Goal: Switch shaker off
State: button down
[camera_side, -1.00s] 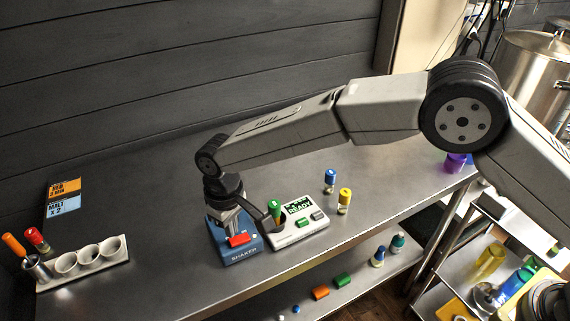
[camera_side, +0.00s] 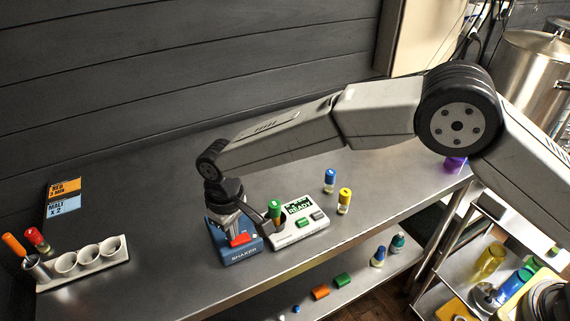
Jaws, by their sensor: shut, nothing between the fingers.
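The blue shaker (camera_side: 240,257), with "SHAKER" lettered on its front, stands on the steel bench. A red switch (camera_side: 241,240) shows on its top near the front. My gripper (camera_side: 234,234) is shut and empty, pointing down over the shaker right beside the red switch. I cannot tell whether its tips touch the switch. The gripper hides much of the shaker's top.
A white device (camera_side: 300,232) with a "READY" display and a green-capped vial (camera_side: 275,211) stands right of the shaker. Blue-capped (camera_side: 330,181) and yellow-capped (camera_side: 344,201) vials stand behind it. A white cup rack (camera_side: 90,268) is at left. Bench between is clear.

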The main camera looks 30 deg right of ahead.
jog(key=shift+f, duration=0.75)
dwell(0.6)
jog(key=shift+r, duration=3.55)
jog(key=shift+w+d+r, duration=0.1)
jog(key=shift+d, duration=0.45)
jog(key=shift+m+t, duration=0.3)
jog(key=shift+m, duration=0.5)
jog(key=d, duration=0.3)
jog(key=d+r, duration=0.1)
jog(key=d, duration=0.5)
jog(key=shift+w+d+r, duration=0.1)
jog(key=shift+d+r, duration=0.1)
jog(key=shift+d, duration=0.2)
jog(key=s+d+m+t, duration=0.1)
jog(key=s+d+m, duration=0.1)
jog(key=s+d, duration=0.7)
jog(key=s+d+f+m+t, duration=0.1)
jog(key=s+d+m, duration=0.1)
jog(key=s+d, duration=0.7)
jog(key=d, duration=0.6)
jog(key=shift+d, duration=0.3)
